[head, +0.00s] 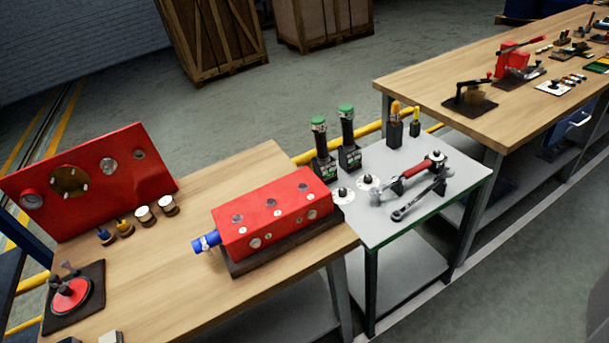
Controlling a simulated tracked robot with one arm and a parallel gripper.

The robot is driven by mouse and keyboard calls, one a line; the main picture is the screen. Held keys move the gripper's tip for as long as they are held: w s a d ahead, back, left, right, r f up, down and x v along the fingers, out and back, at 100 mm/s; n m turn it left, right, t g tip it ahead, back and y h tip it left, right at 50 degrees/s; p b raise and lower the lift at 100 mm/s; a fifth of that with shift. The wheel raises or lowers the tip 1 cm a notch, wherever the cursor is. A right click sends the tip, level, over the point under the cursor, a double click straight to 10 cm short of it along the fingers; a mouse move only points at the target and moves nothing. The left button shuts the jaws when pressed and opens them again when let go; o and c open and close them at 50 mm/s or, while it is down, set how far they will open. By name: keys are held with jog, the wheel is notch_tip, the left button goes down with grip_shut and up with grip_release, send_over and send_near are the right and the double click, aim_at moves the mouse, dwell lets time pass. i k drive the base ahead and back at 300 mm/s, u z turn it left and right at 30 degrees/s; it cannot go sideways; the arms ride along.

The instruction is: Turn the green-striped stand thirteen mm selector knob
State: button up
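Two dark upright tools with green tops stand in black blocks with green marks on the grey side table: the left green-topped tool (321,148) and the right green-topped tool (348,136). Two white round discs with small dark knobs lie in front of them, the left disc (343,196) and the right disc (368,182). I cannot tell from this distance which part is the thirteen mm selector knob, and no size marking is readable. My gripper is not visible in the head view.
A red block (274,213) with a blue end sits left of the grey table (440,200). A red-handled tool (417,171) and a wrench (420,198) lie right. Yellow-handled tools (395,125) stand behind. A wooden bench (440,95) is at right, crates (210,40) behind.

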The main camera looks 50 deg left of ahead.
aim_at(341, 192)
jog(key=u, duration=0.65)
jog(key=i, duration=1.65)
jog(key=u, duration=0.5)
